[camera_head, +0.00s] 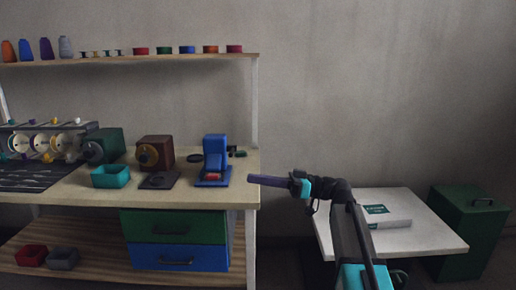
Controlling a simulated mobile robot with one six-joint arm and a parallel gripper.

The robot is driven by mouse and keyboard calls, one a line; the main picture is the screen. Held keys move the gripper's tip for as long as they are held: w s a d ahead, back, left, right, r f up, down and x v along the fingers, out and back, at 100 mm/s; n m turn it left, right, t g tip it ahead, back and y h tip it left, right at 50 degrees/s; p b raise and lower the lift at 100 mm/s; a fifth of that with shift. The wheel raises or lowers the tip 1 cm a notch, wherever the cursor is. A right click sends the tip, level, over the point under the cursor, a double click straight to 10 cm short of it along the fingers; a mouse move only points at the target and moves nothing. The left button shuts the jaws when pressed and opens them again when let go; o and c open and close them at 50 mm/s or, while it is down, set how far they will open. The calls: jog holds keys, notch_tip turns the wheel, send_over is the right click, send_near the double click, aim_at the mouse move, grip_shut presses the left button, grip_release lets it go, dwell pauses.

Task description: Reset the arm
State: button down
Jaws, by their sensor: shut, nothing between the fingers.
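My arm rises from the lower right of the head camera view and bends left at its top. My gripper (268,181) is at the end of it, pointing left, just past the right edge of the workbench (190,191). Its fingers look like one dark purple bar, shut, and I see nothing held. The gripper appears at about the height of the bench top; its distance from the edge is hard to tell.
The bench holds a blue device (214,160), a brown machine (156,151) and a teal bin (110,176). A shelf (130,58) with spools is above. At right stand a white table (430,235) with a white box (388,220), and a green cabinet (478,228).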

jog(key=s+a+f+m+h+p, duration=0.1)
jog(key=f+m+p, duration=0.15)
jog(key=f, duration=0.45)
jog(key=s+a+f+m+h+p, duration=0.1)
jog(key=s+a+f+p, duration=0.15)
jog(key=f, duration=0.55)
jog(key=s+f+m+p, duration=0.1)
jog(key=f+p, duration=0.2)
jog(key=f, duration=0.4)
jog(key=s+f+m+g+h+p, duration=0.1)
jog(key=s+f+m+h+p, duration=0.1)
jog(key=s+f, duration=0.55)
jog(key=s+f+m+g+h+p, duration=0.1)
jog(key=s+f+m+h+p, duration=0.2)
jog(key=f, duration=0.7)
jog(key=s+d+f+m+g+h+p, duration=0.1)
jog(key=s+d+f+g+h, duration=0.2)
jog(key=s+f, duration=0.55)
jog(key=s+d+f+m+g+h+p, duration=0.1)
jog(key=s+d+f+h, duration=0.35)
jog(key=s, duration=0.75)
jog(key=s+d+f+m+h, duration=0.1)
jog(key=s+d+f+h, duration=0.1)
jog(key=d, duration=0.4)
jog(key=s+d+f+m+h, duration=0.2)
jog(key=s+d+f+h, duration=0.1)
jog(key=d, duration=0.4)
jog(key=shift+s+f, duration=0.25)
jog(key=shift+s, duration=0.25)
jog(key=shift+m, duration=0.25)
